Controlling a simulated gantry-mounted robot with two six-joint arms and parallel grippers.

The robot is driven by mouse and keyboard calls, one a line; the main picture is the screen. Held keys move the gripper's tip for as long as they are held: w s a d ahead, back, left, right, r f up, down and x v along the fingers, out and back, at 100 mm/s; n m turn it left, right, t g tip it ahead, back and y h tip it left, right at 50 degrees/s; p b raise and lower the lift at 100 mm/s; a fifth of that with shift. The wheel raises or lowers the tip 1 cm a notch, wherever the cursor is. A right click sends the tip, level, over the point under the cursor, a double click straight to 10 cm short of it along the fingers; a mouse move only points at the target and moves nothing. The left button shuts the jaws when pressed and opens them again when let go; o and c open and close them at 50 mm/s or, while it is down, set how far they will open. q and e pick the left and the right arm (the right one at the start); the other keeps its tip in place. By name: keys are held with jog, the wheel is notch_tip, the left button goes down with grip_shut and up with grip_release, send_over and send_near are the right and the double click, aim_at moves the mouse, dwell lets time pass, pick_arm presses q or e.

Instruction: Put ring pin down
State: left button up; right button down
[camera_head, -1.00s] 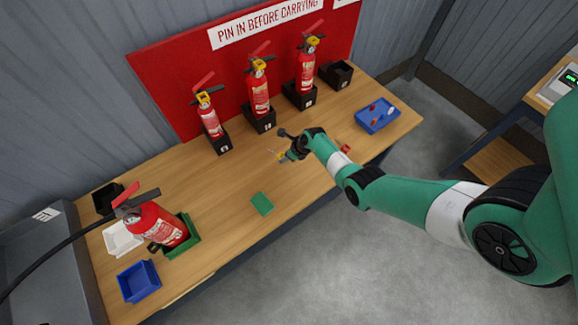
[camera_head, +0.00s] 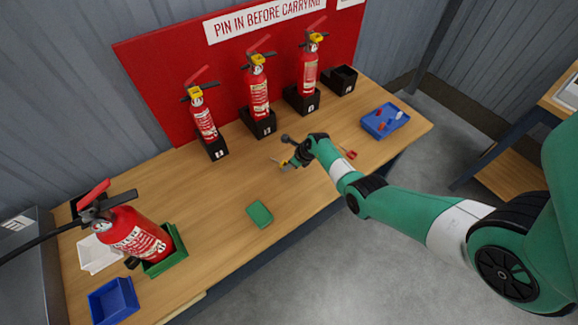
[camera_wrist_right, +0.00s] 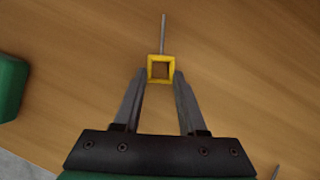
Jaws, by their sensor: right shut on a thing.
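The ring pin (camera_wrist_right: 161,57) is a yellow square ring with a thin grey pin pointing up in the right wrist view. My right gripper (camera_wrist_right: 161,76) is shut on the ring, with its fingertips on both sides of it. In the head view my right gripper (camera_head: 286,164) is low over the middle of the wooden table (camera_head: 205,210), with a small yellow spot at its tips. I cannot tell whether the pin touches the wood. My left gripper is not in view.
Three red extinguishers stand in black holders (camera_head: 263,124) along the red board. Another extinguisher (camera_head: 135,235) leans in a green holder (camera_head: 171,258) at left. A green block (camera_head: 259,213) lies near the front edge. A blue tray (camera_head: 385,122) holds small parts at right.

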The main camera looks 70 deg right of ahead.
jog(key=shift+f, duration=0.2)
jog(key=shift+c, duration=2.3)
grip_release()
jog(key=shift+r, duration=0.15)
jog(key=shift+r, duration=0.3)
jog(key=p+v, duration=0.8)
jog(key=v, duration=0.3)
jog(key=shift+s+r, duration=0.25)
